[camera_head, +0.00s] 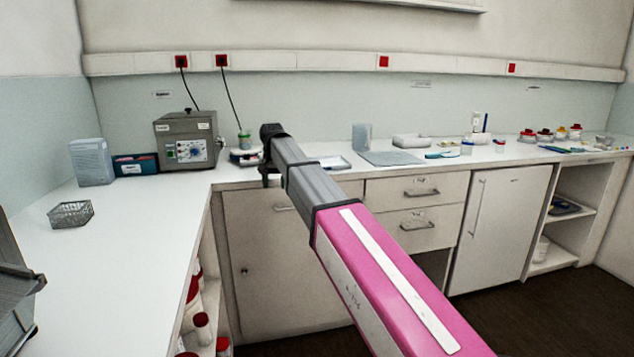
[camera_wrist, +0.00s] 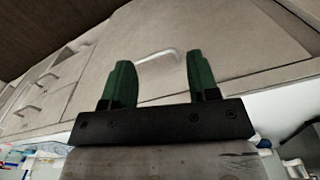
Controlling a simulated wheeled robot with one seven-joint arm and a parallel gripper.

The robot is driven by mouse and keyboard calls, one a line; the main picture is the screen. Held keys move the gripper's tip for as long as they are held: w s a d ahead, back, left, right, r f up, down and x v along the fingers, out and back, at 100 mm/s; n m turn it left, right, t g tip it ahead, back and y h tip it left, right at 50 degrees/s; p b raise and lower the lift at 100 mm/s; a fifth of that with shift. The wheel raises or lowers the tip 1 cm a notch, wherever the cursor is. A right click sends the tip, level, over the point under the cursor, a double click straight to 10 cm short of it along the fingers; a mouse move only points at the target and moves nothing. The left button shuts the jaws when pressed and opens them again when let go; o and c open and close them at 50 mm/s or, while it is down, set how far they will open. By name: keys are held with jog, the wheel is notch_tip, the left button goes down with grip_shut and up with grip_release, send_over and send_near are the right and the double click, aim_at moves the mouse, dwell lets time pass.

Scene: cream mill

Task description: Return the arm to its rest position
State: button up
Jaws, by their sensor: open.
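My arm reaches out across the head view, its pink and grey links pointing toward the back counter. My gripper (camera_wrist: 158,72) shows in the wrist view with two green fingers wide apart and nothing between them. Behind the fingers in the wrist view is a pale cabinet front with a handle (camera_wrist: 158,58). In the head view the wrist end is in front of the counter edge, beside the small scale area, and the fingers themselves are hard to make out there.
The back counter (camera_head: 235,176) holds a grey mill-like machine (camera_head: 187,140), a grey board (camera_head: 390,158) and several jars at the right. A wire basket (camera_head: 70,214) stands on the left counter. Below are drawers (camera_head: 418,190) and a white cabinet door (camera_head: 497,228). Dark floor is open at right.

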jog(key=s+d+f, duration=0.4)
jog(key=d+f, duration=0.6)
jog(key=f, duration=0.1)
jog(key=s+d+f, duration=0.5)
jog(key=d+f, duration=0.4)
jog(key=f, duration=0.1)
jog(key=s+d+f, duration=1.4)
jog(key=s+d, duration=0.1)
jog(key=s, duration=0.1)
jog(key=shift+f, duration=0.2)
